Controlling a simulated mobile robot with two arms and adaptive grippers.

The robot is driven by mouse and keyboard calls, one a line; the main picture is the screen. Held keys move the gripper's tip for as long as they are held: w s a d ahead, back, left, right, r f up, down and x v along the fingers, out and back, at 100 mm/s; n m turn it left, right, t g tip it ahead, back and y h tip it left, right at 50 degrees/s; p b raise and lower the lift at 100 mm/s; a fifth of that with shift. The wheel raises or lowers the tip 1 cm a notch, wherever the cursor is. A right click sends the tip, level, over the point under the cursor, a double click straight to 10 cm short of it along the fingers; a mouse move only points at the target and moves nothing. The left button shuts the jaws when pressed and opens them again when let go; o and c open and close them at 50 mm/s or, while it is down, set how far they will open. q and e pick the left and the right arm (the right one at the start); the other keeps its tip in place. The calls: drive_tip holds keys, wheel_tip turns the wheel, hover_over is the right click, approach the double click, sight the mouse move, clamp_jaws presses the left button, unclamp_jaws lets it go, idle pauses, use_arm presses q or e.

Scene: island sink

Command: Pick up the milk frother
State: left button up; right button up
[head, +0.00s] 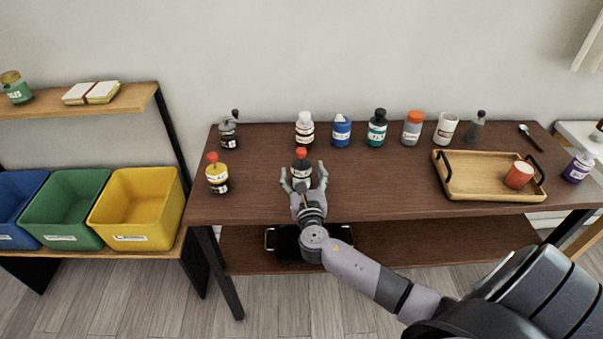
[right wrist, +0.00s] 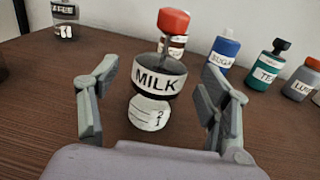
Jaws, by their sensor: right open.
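The milk frother (head: 302,167) stands upright near the front of the dark wooden table, left of its middle. In the right wrist view it shows a red knob, a black and white band reading MILK and a white lower part (right wrist: 152,112). My right gripper (head: 303,175) is open, with one finger on each side of the frother. The right wrist view shows gaps between the fingers (right wrist: 160,80) and the frother, so it is not held. Its base is partly hidden in the head view. My left gripper is not in view.
A yellow-and-black pot with a red knob (head: 217,175) stands to the left. Bottles, including a blue one (head: 341,132) and a teal one (head: 376,129), line the back. A wooden tray (head: 465,188) with a red cup (head: 519,175) is at right.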

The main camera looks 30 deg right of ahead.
drive_tip(key=x, duration=0.2)
drive_tip(key=shift+w+d+f, duration=0.1)
drive_tip(key=shift+w+d, duration=0.05)
drive_tip(key=shift+w, duration=0.15)
drive_tip(key=shift+c, duration=0.3)
drive_tip(key=c, duration=1.2)
drive_tip(key=shift+c, duration=0.4)
drive_tip(key=shift+r, duration=0.2)
